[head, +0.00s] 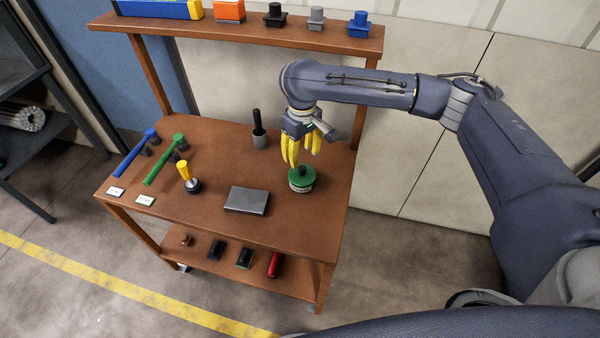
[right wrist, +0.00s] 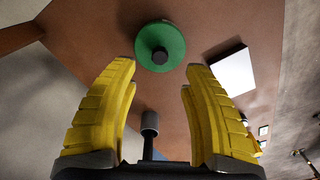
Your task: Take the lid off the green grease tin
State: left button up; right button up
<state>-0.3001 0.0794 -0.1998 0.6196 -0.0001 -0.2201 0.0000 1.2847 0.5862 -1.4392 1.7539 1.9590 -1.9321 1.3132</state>
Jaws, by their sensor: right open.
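The green grease tin (head: 301,185) stands upright on the brown bench, toward its right edge. Its green lid (head: 301,176) with a dark knob is on top; in the right wrist view the lid (right wrist: 174,50) and knob show from above, beyond the fingertips. My right gripper (head: 304,157), with yellow fingers, is open and empty just above and behind the tin, pointing down. In the right wrist view its fingers (right wrist: 156,75) are spread wide, with the lid ahead of the gap and not between them. My left gripper is not in view.
A grey flat box (head: 247,200) lies left of the tin. A grey cup with a dark handle (head: 259,135) stands behind. A yellow-handled tool (head: 188,177), a green hammer (head: 164,160) and a blue hammer (head: 136,153) are at left. A shelf (head: 240,33) spans the back.

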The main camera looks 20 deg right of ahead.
aim_at(302, 167)
jog(key=shift+f, duration=3.45)
grip_shut()
